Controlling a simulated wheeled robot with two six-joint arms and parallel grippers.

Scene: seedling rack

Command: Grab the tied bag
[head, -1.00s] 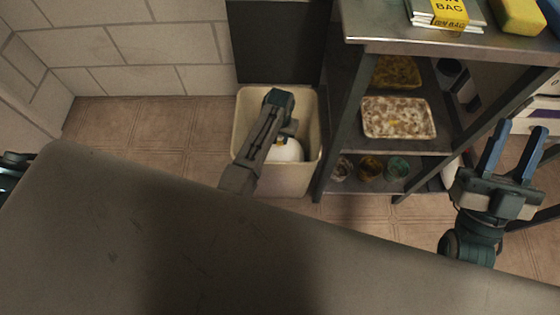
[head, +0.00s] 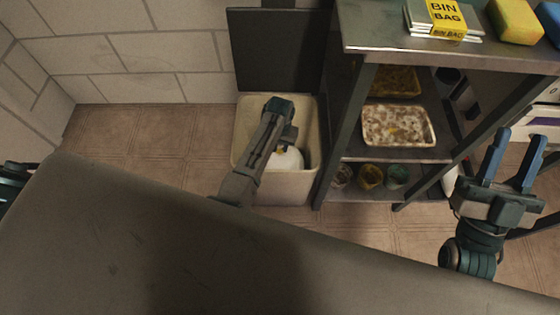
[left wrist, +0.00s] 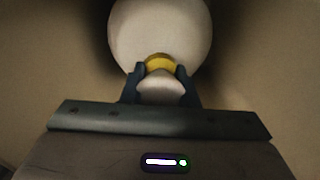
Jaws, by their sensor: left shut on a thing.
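The tied bag (head: 288,159) is a white, rounded bag inside a cream bin (head: 308,188). In the head view my left arm reaches into the bin and hides part of the bag. In the left wrist view the bag (left wrist: 160,28) fills the top middle, with a yellow tie (left wrist: 160,64) round its neck. My left gripper (left wrist: 160,82) is shut on the neck of the bag, one finger on each side just by the tie. My right gripper (head: 511,150) is open and empty at the right, fingers pointing up.
A metal rack (head: 450,60) stands right of the bin, with trays and several jars on its shelves. A bin bag pack (head: 447,18) and a yellow sponge (head: 515,20) lie on top. A dark panel (head: 277,50) stands behind the bin. Tiled floor left of it is clear.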

